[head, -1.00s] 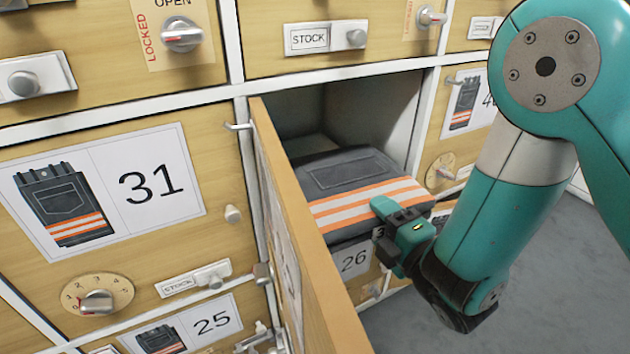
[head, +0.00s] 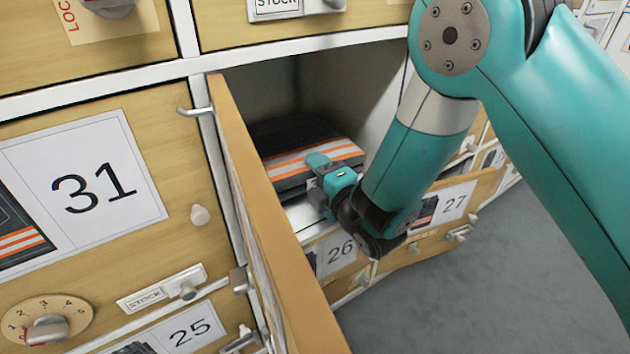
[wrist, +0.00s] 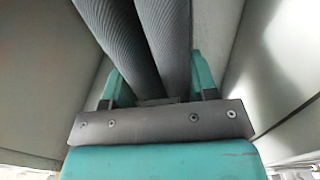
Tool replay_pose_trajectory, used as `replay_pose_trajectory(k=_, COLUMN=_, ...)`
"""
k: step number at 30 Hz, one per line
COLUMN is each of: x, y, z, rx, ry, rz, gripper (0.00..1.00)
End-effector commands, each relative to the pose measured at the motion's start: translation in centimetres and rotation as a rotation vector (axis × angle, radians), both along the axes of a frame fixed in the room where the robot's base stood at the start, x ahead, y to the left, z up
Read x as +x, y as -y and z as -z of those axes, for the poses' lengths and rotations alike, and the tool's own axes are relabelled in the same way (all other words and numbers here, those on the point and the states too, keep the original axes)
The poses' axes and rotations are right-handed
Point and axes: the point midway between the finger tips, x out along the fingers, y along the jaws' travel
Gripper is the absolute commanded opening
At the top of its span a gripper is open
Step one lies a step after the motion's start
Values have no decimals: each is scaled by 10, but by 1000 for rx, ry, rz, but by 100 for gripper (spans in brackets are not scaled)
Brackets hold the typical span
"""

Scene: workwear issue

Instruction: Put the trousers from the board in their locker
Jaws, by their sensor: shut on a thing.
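The folded dark grey trousers (head: 301,147) with orange and white bands are inside the open locker (head: 372,97) in the head view, lying flat near its floor. Their front edge is close to the locker's opening. My gripper (head: 318,168) is at the locker mouth, shut on the front edge of the trousers. In the wrist view the grey ribbed folds of the trousers (wrist: 160,45) run between the two teal fingers, with the locker walls on both sides. The far end of the trousers is in shadow.
The open locker's door (head: 262,215) stands out to the left of my gripper. Bare grey floor (head: 450,295) lies at the lower right.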

Motion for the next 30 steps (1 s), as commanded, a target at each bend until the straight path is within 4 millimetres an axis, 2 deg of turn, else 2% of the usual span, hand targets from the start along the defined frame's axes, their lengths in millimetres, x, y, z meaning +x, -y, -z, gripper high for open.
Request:
replay_pose_trajectory(k=1, x=1, y=0, z=7, rx=3, ry=6, rz=0, gripper=6)
replay_pose_trajectory(k=13, x=1, y=2, z=9, rx=5, ry=7, rz=3, gripper=6)
replay_pose_trajectory(k=14, x=1, y=3, z=10, rx=1, ry=2, rz=4, gripper=58)
replay_pose_trajectory(k=15, x=1, y=3, z=10, rx=1, ry=2, rz=4, gripper=67)
replay_pose_trajectory(k=17, x=1, y=3, z=10, rx=1, ry=2, rz=4, gripper=79)
replay_pose_trajectory(k=27, x=1, y=3, z=5, rx=1, ry=2, rz=5, gripper=79)
replay_pose_trajectory(k=30, x=-9, y=11, z=7, rx=-1, ry=-1, rz=5, gripper=79)
